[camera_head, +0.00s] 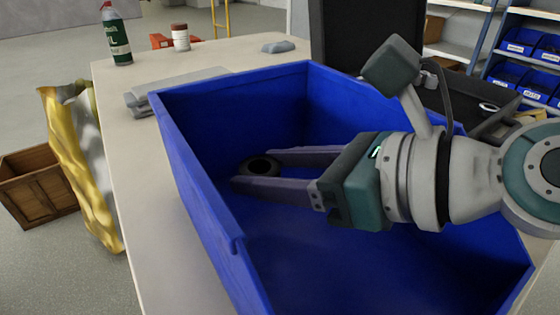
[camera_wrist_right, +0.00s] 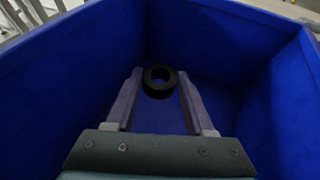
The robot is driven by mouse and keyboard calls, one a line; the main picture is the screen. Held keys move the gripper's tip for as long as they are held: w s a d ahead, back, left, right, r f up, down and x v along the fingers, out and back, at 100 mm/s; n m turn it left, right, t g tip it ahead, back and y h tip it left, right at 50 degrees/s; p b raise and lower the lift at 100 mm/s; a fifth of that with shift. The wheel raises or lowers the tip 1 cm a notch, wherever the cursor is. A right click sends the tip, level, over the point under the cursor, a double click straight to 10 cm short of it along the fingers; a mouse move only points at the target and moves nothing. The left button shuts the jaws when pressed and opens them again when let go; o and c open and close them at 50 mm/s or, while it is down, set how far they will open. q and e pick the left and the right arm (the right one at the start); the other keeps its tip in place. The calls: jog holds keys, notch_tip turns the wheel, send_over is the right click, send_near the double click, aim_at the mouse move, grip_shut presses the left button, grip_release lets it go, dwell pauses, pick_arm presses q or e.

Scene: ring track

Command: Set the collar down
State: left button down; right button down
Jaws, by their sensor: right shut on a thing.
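The collar is a small, dark, thick ring (camera_head: 259,176) with a round hole facing up. It also shows in the wrist view (camera_wrist_right: 158,93), between the two finger ends. My right gripper (camera_head: 243,168) reaches from the right into a blue bin (camera_head: 200,205) and is shut on the collar. The collar and the long purple-grey fingers are inside the bin, below its rim. I cannot tell whether the collar touches the bin floor. My left gripper is not in view.
The bin stands on a pale table (camera_head: 130,185), its walls close around my gripper. A green bottle (camera_head: 117,40), a white jar with a brown lid (camera_head: 181,38) and a grey lump (camera_head: 278,47) stand behind. The bin floor around the collar looks bare.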

aim_at(273, 223)
notch_tip(273, 223, down, 5)
jog(key=b, duration=0.2)
jog(key=shift+f+b, duration=0.15)
jog(key=shift+b, duration=0.25)
jog(key=shift+f, duration=0.2)
jog(key=shift+r, duration=0.15)
jog(key=shift+f, duration=0.2)
jog(key=shift+c, duration=1.3)
grip_release()
